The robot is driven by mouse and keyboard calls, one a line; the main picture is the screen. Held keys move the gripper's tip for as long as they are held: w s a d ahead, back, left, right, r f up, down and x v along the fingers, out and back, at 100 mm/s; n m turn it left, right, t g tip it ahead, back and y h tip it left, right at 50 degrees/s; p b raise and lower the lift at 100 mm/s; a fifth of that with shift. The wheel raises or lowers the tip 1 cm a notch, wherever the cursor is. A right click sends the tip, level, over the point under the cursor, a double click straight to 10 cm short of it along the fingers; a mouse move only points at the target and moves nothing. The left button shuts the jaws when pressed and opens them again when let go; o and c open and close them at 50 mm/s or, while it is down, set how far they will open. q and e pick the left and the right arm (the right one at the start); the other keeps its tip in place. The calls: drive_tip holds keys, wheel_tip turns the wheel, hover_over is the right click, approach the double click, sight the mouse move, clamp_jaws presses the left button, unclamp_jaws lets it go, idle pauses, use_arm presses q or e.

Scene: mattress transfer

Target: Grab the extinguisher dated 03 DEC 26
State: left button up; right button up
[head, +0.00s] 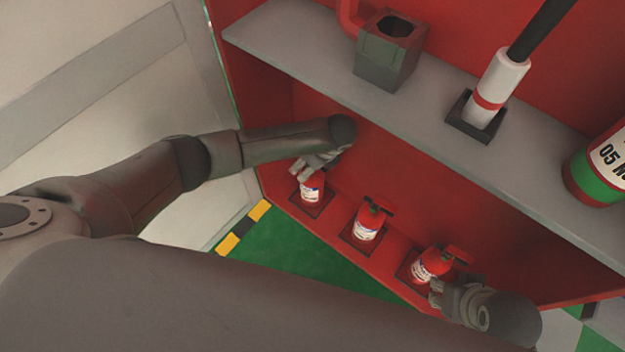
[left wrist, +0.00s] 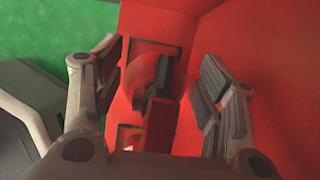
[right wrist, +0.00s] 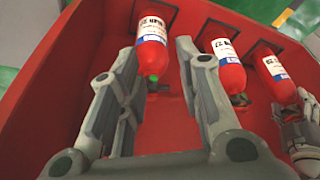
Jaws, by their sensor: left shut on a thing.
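Several red extinguishers with white labels stand in black square holders on the lower shelf. In the head view they are the left one (head: 312,188), the middle one (head: 366,222) and the right one (head: 430,264). Their dates are too small to read. My left gripper (head: 318,163) is at the top of the left extinguisher, shut on it. In the right wrist view its fingers show at the far extinguisher (right wrist: 284,77). My right gripper (head: 440,290) is beside the right extinguisher. In the right wrist view its fingers (right wrist: 160,85) are spread, with the near extinguisher (right wrist: 151,45) beyond them.
The grey upper shelf (head: 300,42) overhangs the extinguishers. It holds a dark green square container (head: 388,60), a white-and-red cylinder (head: 495,85) with a black rod, and a large red, white and green canister (head: 603,165). Green floor (head: 290,255) lies in front.

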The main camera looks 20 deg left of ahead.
use_arm(q)
clamp_jaws()
drive_tip(key=shift+r, duration=0.1)
drive_tip(key=shift+r, duration=0.1)
